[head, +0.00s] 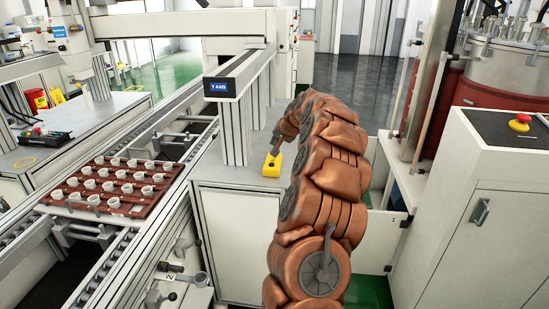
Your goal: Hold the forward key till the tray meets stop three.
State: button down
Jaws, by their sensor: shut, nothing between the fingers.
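A red-brown tray (62,207) with rows of white cups sits on the conveyor (112,262) at the left in the head view. A small yellow box (271,170) with a dark spot on top stands on the grey bench to the right of the conveyor. I take it to be the key box, but no key marking can be read. My gripper (275,151) is shut and empty, pointing down at the top of the yellow box. I cannot tell if it touches. A label "2" (170,277) shows by a metal fitting below the conveyor. I cannot make out stop three.
A grey post frame with a blue display (218,87) stands just left of my gripper. A white cabinet with a red emergency button (520,122) is at the right. The conveyor beyond the tray (176,126) looks clear.

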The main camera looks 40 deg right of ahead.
jog(key=shift+f, duration=0.85)
jog(key=shift+f+b, duration=0.1)
jog(key=shift+b, duration=0.2)
dwell(0.5)
jog(key=shift+f, duration=0.35)
